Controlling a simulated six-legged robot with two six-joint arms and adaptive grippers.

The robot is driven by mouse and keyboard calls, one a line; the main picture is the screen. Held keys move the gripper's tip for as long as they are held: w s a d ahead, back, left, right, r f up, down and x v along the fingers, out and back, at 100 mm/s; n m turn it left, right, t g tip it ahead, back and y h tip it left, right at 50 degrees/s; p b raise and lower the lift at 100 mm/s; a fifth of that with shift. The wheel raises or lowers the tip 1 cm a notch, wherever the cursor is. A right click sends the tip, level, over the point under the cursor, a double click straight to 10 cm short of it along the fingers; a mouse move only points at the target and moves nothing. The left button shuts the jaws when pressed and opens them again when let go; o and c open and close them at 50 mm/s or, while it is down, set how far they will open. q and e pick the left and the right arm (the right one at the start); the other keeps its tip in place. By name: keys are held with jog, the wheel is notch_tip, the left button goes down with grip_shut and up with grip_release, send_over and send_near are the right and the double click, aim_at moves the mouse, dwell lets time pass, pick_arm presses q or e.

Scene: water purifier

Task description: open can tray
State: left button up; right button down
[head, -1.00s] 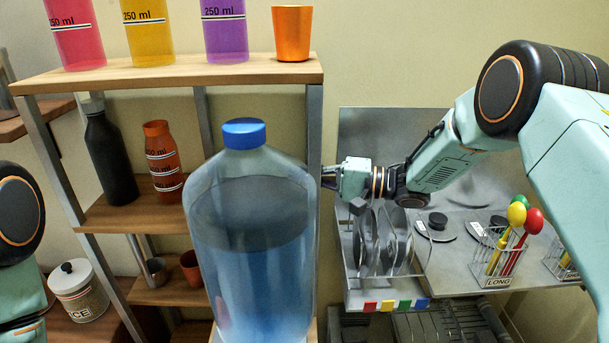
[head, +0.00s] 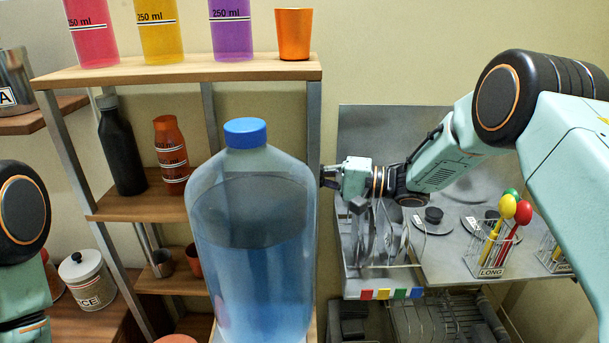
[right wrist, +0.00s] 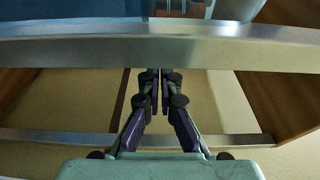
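I cannot make out a can tray for certain in either view. A large clear bottle of blue water (head: 253,230) with a blue cap (head: 245,132) stands upright in the middle of the head view. My right gripper (head: 328,177) is just right of the bottle, beside the shelf's right post. In the right wrist view, the gripper's fingertips (right wrist: 160,78) are together with only a thin gap and nothing visible between them. They point at a horizontal metal bar (right wrist: 160,47); contact cannot be told. My left arm shows at the left edge; its gripper is out of view.
A wooden shelf (head: 200,70) holds coloured 250 ml containers and an orange cup (head: 293,33). A dish rack (head: 380,240) with plates stands under my right arm, beside a utensil basket (head: 488,255). A white canister (head: 86,278) stands lower left.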

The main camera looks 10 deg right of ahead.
jog(key=v, duration=1.1)
jog(key=shift+d+f, duration=0.1)
jog(key=shift+d, duration=0.2)
jog(key=shift+s, duration=0.35)
jog(key=shift+w, duration=0.1)
jog(key=x, duration=1.2)
jog(key=shift+d+r, duration=0.15)
jog(key=shift+r, duration=0.05)
